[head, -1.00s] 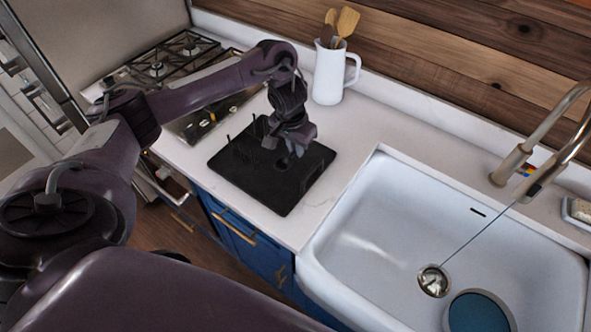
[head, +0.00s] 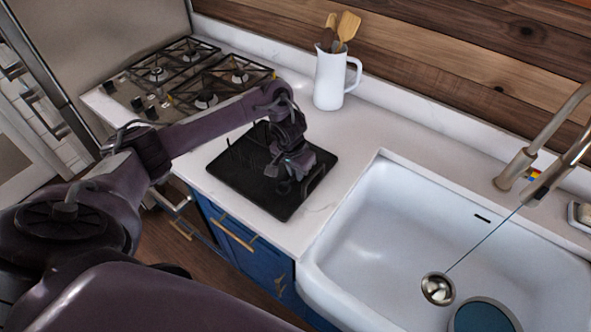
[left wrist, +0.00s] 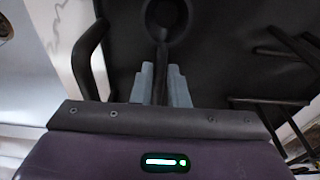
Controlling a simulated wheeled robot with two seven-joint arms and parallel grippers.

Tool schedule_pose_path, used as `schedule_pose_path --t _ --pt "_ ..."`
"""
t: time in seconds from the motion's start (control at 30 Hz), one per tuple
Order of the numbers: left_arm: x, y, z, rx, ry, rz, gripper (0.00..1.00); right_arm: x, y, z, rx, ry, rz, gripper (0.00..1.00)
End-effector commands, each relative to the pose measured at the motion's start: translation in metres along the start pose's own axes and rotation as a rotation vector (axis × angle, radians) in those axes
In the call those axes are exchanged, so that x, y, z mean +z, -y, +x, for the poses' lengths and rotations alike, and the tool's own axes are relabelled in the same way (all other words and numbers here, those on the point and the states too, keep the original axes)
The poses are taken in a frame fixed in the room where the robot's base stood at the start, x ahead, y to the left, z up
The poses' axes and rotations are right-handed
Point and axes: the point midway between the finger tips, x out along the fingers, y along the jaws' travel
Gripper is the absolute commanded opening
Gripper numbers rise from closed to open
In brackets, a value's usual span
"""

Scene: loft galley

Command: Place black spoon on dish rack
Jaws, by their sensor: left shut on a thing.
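The black dish rack (head: 280,205) lies on the white counter left of the sink, with thin upright prongs at its far left. My left gripper (head: 283,172) is over the rack's right half, fingers pointing down. In the left wrist view its grey fingers (left wrist: 160,85) are shut on the dark handle of the black spoon (left wrist: 160,62). The round bowl end appears at the top of that view, against the dark rack (left wrist: 225,45). In the head view the spoon is hard to tell from the black rack, and I cannot tell whether they touch. My right gripper is out of view.
The white sink (head: 390,225) is to the right, with a blue round item (head: 482,316) inside and a faucet (head: 515,168) behind. A white pitcher (head: 330,82) with wooden utensils stands behind the rack. A gas stove (head: 190,80) is at the left. Counter between rack and sink is clear.

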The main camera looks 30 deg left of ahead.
Motion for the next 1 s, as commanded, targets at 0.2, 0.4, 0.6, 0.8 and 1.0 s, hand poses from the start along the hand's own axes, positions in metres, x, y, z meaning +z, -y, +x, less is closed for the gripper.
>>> schedule_pose_path --t 0.2,0.4,0.6,0.8,1.0 --pt "0.0 0.0 0.0 0.0 0.0 0.0 0.35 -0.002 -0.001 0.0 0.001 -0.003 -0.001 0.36" --pt "0.0 0.0 0.0 0.0 0.0 0.0 0.35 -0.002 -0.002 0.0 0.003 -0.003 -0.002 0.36" --pt "-0.001 0.0 -0.014 0.001 -0.003 0.001 0.35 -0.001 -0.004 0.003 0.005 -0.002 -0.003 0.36" --pt "-0.003 0.001 -0.063 -0.004 -0.005 0.002 0.35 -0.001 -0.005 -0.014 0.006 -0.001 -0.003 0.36" --pt "-0.003 0.001 -0.102 -0.003 -0.005 0.003 0.35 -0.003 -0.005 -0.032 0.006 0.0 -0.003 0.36"
